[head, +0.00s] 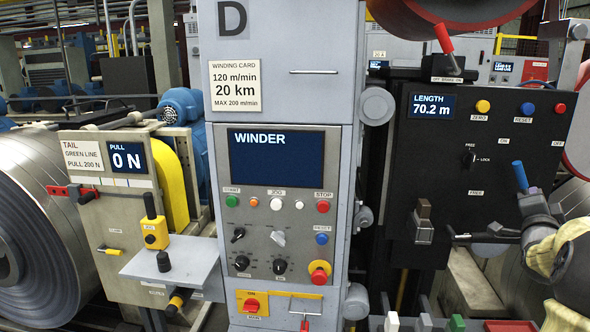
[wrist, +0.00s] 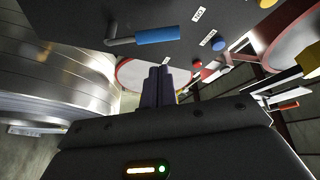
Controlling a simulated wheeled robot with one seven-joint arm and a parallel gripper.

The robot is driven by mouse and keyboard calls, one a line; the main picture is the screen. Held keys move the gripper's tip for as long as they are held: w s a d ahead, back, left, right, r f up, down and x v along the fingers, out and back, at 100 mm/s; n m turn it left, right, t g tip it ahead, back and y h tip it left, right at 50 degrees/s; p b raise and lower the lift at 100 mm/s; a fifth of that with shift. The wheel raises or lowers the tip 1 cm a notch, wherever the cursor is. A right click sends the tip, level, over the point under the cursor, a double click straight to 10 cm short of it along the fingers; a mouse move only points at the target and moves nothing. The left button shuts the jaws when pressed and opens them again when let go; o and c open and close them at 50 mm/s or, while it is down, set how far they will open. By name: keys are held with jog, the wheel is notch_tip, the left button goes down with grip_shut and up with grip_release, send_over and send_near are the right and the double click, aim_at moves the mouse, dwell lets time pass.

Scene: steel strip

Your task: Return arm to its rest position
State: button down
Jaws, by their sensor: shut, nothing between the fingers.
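My gripper (wrist: 157,86) shows in the wrist view with its two dark fingers together and nothing between them. Beyond it is the black panel (wrist: 75,12) with a blue-handled lever (wrist: 157,35); the fingers are apart from the handle in the picture. In the head view part of my arm (head: 548,256) is at the lower right edge, in front of the black length panel (head: 432,165). The blue lever handle (head: 520,177) stands just above it.
The grey winder cabinet (head: 335,170) stands in the middle, its screen reading WINDER. A small shelf (head: 190,262) juts out at left beside a large steel coil (head: 30,225). The length display (head: 432,106) reads 70.2 m. Several coloured blocks line the bottom right.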

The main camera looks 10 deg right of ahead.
jog(key=w+a+f+n+g+y+p, duration=0.1)
jog(key=w+a+f+n+y+p, duration=0.2)
jog(key=a, duration=0.6)
jog(key=w+a+f+n+g+y+p, duration=0.1)
jog(key=a+f+n+g+y, duration=0.2)
jog(key=a, duration=0.5)
jog(key=w+a+f+n+y+p, duration=0.1)
jog(key=w+a+f+n+y, duration=0.15)
jog(key=a+f, duration=0.45)
jog(key=s+a+f+n+g+y+p, duration=0.2)
jog(key=s+a+n+g, duration=0.2)
jog(key=s+a, duration=0.6)
jog(key=s+a+f+n+g+y+p, duration=0.2)
jog(key=s+a+n+g+p, duration=0.1)
jog(key=s+a+n, duration=0.4)
jog(key=s+a+g, duration=0.1)
jog(key=s+a, duration=0.2)
jog(key=a, duration=0.4)
jog(key=shift+s+a+f+g+p, duration=0.2)
jog(key=shift+f+g+p, duration=0.1)
jog(key=shift+f+g, duration=0.1)
jog(key=shift+y, duration=0.25)
